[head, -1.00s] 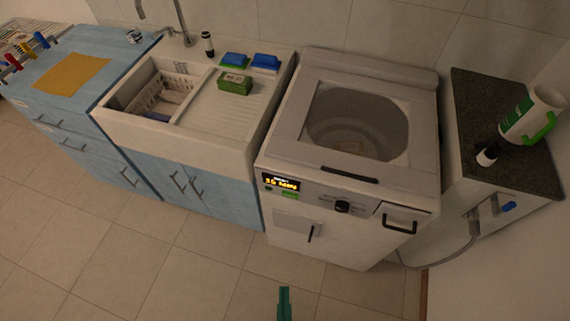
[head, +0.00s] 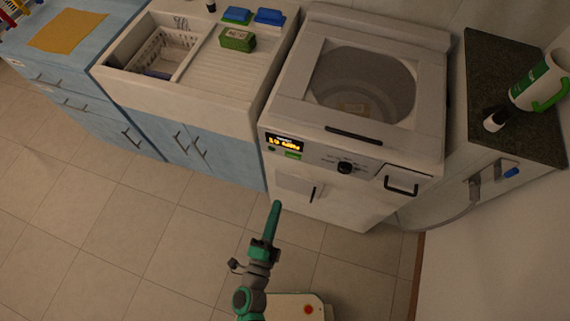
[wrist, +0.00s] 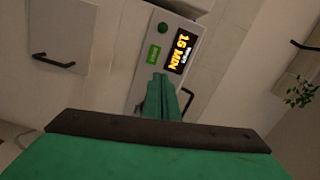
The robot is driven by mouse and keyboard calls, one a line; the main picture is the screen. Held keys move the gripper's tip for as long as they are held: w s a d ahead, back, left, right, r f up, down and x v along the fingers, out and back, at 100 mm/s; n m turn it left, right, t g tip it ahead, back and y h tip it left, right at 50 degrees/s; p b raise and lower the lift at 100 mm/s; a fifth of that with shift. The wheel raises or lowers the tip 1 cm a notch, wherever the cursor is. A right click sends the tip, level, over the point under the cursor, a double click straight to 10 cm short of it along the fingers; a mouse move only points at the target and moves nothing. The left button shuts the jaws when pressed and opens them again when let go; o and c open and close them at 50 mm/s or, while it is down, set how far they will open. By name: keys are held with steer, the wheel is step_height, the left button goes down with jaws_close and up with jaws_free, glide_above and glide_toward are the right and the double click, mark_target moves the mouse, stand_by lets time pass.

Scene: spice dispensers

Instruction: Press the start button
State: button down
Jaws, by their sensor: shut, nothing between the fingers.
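The washing machine (head: 290,109) stands in the middle of the head view. Its front panel holds a lit yellow display (head: 285,143) and, just below it, a bright green rectangular button (head: 293,155). This button also shows in the wrist view (wrist: 153,56), where its lettering is too small to read for certain. A round dark green button (wrist: 163,28) sits beside it. My gripper (head: 277,204) is shut and empty, pointing up at the machine's front. In the wrist view its fingertips (wrist: 161,77) appear just below the rectangular button and display, with no contact visible.
The knob (head: 345,168) and drawer handle (head: 401,185) are to the right on the panel. A sink cabinet (head: 205,155) adjoins the machine on the left. A dark-topped counter (head: 510,110) with a white and green jug (head: 540,80) is at right. The floor in front is clear.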

steer(key=w+f+m, duration=0.1)
steer(key=w+m, duration=0.1)
steer(key=m, duration=0.1)
steer(key=shift+w+f+h, duration=0.25)
steer(key=shift+f+h, duration=0.15)
